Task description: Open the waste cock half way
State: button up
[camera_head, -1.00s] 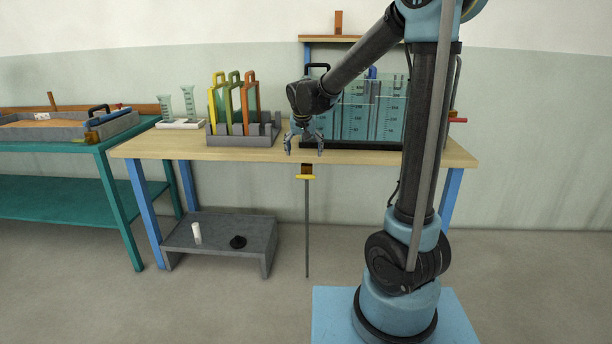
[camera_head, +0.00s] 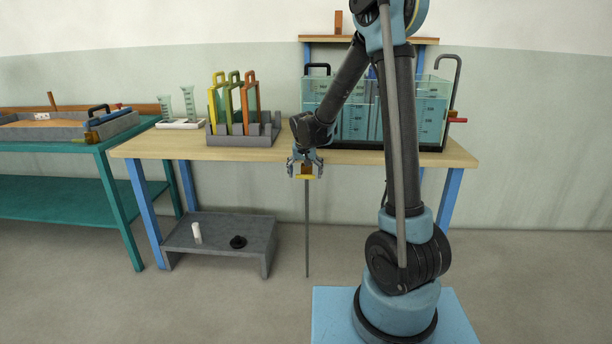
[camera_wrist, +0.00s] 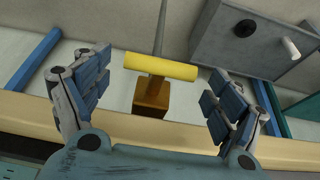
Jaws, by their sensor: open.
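The waste cock appears to be the brass-brown block (camera_wrist: 152,97) with a yellow bar handle (camera_wrist: 160,66) at the bench's front edge. A thin grey pipe (camera_head: 307,232) runs down from it toward the floor. The yellow handle (camera_head: 306,177) lies crosswise, roughly along the bench edge. My gripper (camera_head: 305,171) is open right at the cock, its fingers partly hiding the block. In the wrist view my open fingers (camera_wrist: 158,84) stand to either side of the handle, with gaps at both ends. Whether they are level with it in depth I cannot tell.
The glass flume (camera_head: 425,110) stands on the wooden bench (camera_head: 200,150), with a red handle (camera_head: 458,120) at its right end. A rack (camera_head: 243,138) of coloured gates stands left. A low grey stand (camera_head: 215,225) is on the floor below. Free room lies before the bench.

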jog(key=shift+w+f, duration=0.1)
jog(key=shift+f, duration=0.25)
jog(key=shift+d, duration=0.1)
jog(key=c, duration=1)
jog(key=shift+a+h, duration=0.2)
jog(key=shift+h, duration=0.1)
jog(key=shift+c, duration=0.2)
jog(key=h, duration=0.1)
jog(key=a+h, duration=0.1)
jog(key=h, duration=0.1)
jog(key=shift+f+n, duration=0.1)
jog(key=shift+n, duration=0.3)
jog(key=h, duration=0.3)
jog(key=n+h, duration=0.1)
jog(key=shift+a+f+h, duration=0.25)
jog(key=shift+a+h, duration=0.05)
